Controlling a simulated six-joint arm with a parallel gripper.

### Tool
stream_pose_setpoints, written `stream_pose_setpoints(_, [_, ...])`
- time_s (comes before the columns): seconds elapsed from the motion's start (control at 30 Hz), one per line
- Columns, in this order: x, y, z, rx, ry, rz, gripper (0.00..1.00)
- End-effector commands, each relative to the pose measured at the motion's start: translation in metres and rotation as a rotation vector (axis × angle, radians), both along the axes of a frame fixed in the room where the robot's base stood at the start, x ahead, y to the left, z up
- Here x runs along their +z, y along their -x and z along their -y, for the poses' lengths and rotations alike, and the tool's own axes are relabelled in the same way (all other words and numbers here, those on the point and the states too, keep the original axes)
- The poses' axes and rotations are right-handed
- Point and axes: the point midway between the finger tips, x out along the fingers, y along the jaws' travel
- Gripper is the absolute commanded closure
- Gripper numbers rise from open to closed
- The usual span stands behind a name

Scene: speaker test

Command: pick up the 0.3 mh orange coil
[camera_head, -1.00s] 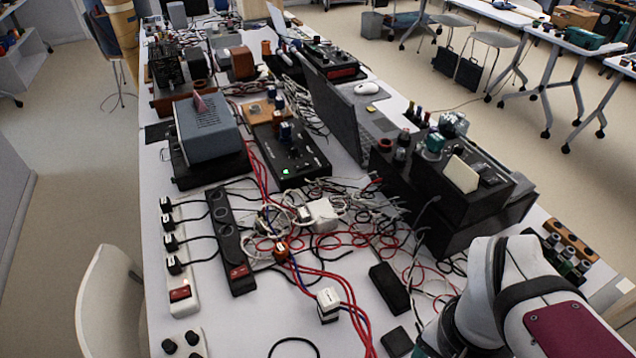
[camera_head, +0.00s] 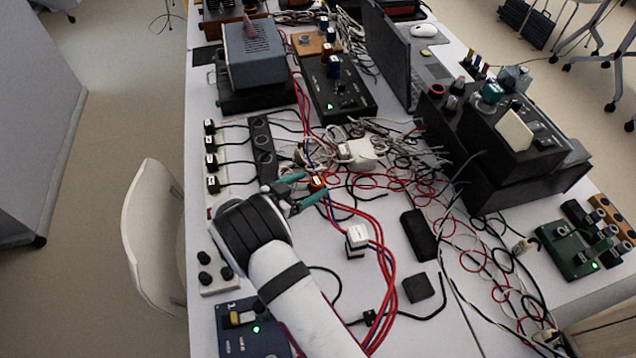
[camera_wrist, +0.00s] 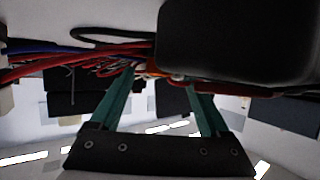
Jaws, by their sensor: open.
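A small orange coil (camera_head: 317,183) with a pale top stands on the white table among the wires, near the front end of a black power strip. My gripper (camera_head: 315,185) is open, and its two teal fingers point at the coil. The fingertips look to be on either side of it or just short of it; I cannot tell which. In the wrist view the fingers (camera_wrist: 158,77) are apart, with red wires and small pale shapes beyond the tips. The coil is not clear there, and its label cannot be read.
Red and blue cables run close past the coil. A white block-shaped coil (camera_head: 357,238) stands to the front right, with a black box (camera_head: 419,235) beyond it. The black power strip (camera_head: 262,148) lies behind left. A blue device (camera_head: 250,335) stands at the front.

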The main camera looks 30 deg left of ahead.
Motion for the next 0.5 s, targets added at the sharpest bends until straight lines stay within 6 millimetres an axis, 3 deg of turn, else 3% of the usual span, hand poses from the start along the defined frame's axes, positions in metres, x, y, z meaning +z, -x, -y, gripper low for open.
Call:
stream_pose_setpoints(0.27, [-0.0039, -0.0089, 0.0026, 0.000, 0.001, -0.001, 0.20])
stream_pose_setpoints(0.5, [-0.0037, -0.0088, 0.0028, -0.001, 0.001, -0.001, 0.60])
